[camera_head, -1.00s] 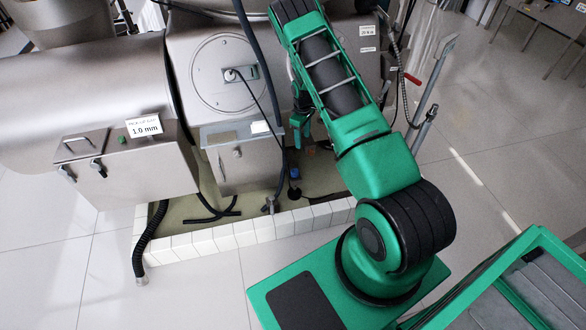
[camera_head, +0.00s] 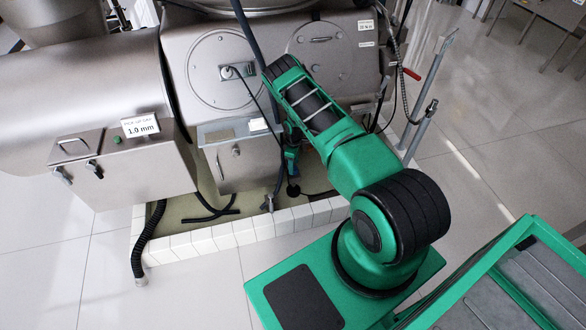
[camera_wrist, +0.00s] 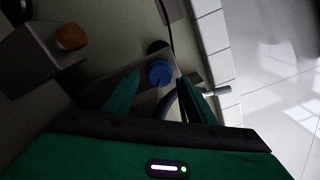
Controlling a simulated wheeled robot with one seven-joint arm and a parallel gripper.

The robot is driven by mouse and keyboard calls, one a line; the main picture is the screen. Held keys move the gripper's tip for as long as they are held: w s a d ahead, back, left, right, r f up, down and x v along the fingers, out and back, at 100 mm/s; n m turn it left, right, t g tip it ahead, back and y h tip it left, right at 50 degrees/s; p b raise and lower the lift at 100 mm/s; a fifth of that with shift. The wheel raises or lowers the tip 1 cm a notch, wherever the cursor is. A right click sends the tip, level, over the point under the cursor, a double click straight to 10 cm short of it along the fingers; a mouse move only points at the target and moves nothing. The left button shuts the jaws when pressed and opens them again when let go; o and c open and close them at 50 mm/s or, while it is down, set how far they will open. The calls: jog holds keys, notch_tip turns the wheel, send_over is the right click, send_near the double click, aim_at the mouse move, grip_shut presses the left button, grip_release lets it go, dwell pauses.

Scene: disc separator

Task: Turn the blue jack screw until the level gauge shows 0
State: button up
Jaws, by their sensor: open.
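The blue jack screw (camera_wrist: 160,73) shows in the wrist view as a round, ridged blue knob low beside the machine. My gripper (camera_wrist: 160,79) is open, with one green finger on either side of the knob's near side. I cannot tell whether the fingers touch it. In the head view my gripper (camera_head: 291,160) points down beside the machine's front box and mostly hides the knob. No level gauge can be made out for certain. A white sign (camera_head: 141,127) on the left box reads "PICK-UP GAP 1.0 mm".
An orange knob (camera_wrist: 71,37) on a metal block is at upper left in the wrist view. A grey rod end (camera_wrist: 216,91) lies right of the fingers. A white tiled curb (camera_head: 245,232) edges the machine's base. Dark hoses and a cable run nearby.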

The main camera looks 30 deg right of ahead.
jog(key=shift+f, duration=1.15)
jog(key=c, duration=1)
jog(key=shift+c, duration=0.2)
jog(key=shift+d, duration=0.1)
jog(key=m, duration=0.5)
jog(key=shift+m, duration=1.9)
jog(key=shift+w, duration=0.1)
